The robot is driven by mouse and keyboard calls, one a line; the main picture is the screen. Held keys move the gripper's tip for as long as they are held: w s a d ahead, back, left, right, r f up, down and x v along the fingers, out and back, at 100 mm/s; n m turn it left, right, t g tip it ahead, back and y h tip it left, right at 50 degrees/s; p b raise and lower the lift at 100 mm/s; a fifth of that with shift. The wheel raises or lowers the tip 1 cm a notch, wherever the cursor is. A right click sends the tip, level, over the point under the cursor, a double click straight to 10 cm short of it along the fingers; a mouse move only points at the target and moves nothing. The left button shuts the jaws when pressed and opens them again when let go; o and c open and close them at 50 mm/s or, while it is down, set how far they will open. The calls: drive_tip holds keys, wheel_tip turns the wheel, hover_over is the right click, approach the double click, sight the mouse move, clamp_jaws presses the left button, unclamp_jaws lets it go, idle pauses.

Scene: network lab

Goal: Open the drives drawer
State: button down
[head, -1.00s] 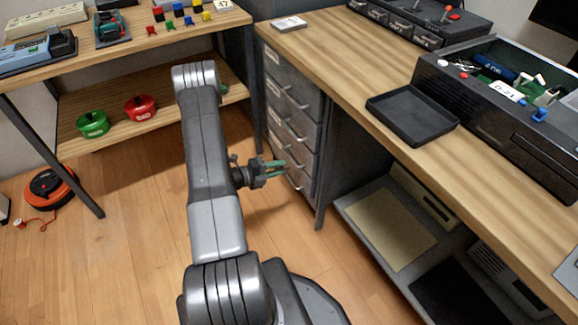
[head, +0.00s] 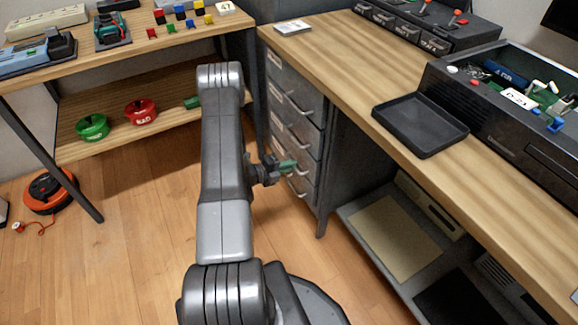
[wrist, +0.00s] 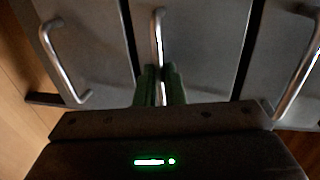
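The grey drawer unit (head: 321,190) stands under the left end of the right-hand bench, with several stacked drawers, each with a metal bar handle. Their labels are too small to read, so I cannot tell which is the drives drawer. My gripper (head: 290,166) is at a lower drawer, the one above the bottom drawer. In the wrist view, its two green fingers (wrist: 160,86) stand close on either side of the middle handle (wrist: 158,30), with little gap, and look shut on it. The drawer fronts look closed. Another handle shows on each side.
A black tray (head: 420,126) and a dark open case (head: 500,85) sit on the bench top. A shelf (head: 352,212) lies low beside the drawers. At left is another table with green (head: 93,127) and red (head: 141,112) reels below. The floor before the drawers is clear.

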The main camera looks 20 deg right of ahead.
drive_tip(key=f+v, duration=0.3)
drive_tip(key=v, duration=1.2)
drive_tip(key=a+f+v, duration=0.1)
drive_tip(key=f+v, duration=0.2)
drive_tip(key=v, duration=1.1)
drive_tip(key=shift+s+a+p, duration=0.3)
drive_tip(key=shift+a+p, duration=0.15)
drive_tip(key=shift+a, duration=0.05)
drive_tip(key=c, duration=1.5)
unclamp_jaws()
drive_tip(key=shift+c, duration=0.2)
drive_tip(key=w+p+v, duration=0.1)
drive_tip(key=p+v, duration=0.1)
drive_tip(key=v, duration=1.1)
drive_tip(key=shift+s+a, duration=0.4)
drive_tip(key=shift+s, duration=0.2)
drive_tip(key=shift+d+r, duration=0.1)
drive_tip(key=b+x, duration=0.2)
drive_tip(key=x, duration=1.2)
